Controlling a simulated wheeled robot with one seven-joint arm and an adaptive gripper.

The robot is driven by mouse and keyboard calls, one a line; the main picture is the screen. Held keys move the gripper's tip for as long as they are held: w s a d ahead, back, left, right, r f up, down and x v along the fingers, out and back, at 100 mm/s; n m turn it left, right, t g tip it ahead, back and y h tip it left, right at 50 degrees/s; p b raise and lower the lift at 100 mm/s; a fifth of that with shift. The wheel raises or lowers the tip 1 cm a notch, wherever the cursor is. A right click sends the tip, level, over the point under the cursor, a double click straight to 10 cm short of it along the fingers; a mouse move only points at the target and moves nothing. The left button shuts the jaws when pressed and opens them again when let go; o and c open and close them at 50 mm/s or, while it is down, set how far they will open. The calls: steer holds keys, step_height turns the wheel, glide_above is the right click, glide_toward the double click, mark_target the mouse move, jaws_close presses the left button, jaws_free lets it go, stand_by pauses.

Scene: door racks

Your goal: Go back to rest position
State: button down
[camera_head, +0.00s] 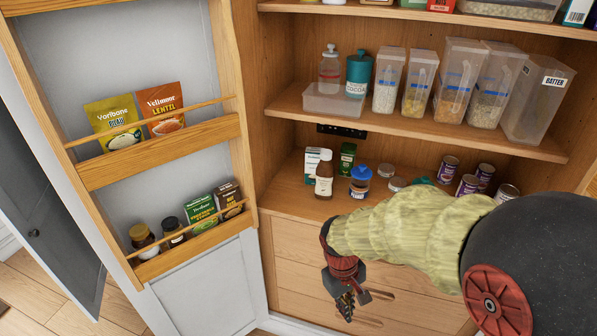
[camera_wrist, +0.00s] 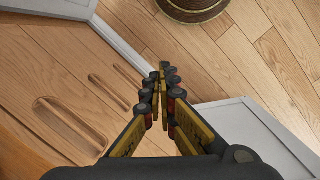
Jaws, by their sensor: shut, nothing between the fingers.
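My gripper (camera_head: 348,302) is at the lower middle of the head view, pointing down in front of the wooden drawer fronts below the shelves. In the wrist view my gripper (camera_wrist: 159,85) has its fingers together with nothing between them. My arm, in a pale yellow-green sleeve, reaches in from the right and covers part of the lower shelf. The wrist view looks down toward the floor, with the drawer fronts (camera_wrist: 65,115) and their slot handles at the left.
The open pantry door (camera_head: 160,150) carries racks with soup packets (camera_head: 164,108), boxes and jars. The shelf (camera_head: 400,122) holds several clear containers. Bottles and cans (camera_head: 467,185) stand on the lower shelf. A round brown object (camera_wrist: 192,8) stands on the wooden floor (camera_wrist: 225,55).

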steer(key=s+d+r+m+t, duration=0.2)
steer(key=s+r, duration=0.4)
steer(key=r, duration=0.4)
steer(key=s+d+r+m+t+y, duration=0.1)
steer(key=s+d+r+m+t, duration=0.2)
steer(key=s+r, duration=0.3)
step_height(320, 180, up, 5)
steer(key=shift+s+d+r+m+t+y, duration=0.15)
steer(key=shift+d+m+t+y, duration=0.15)
steer(key=shift+d+t, duration=0.45)
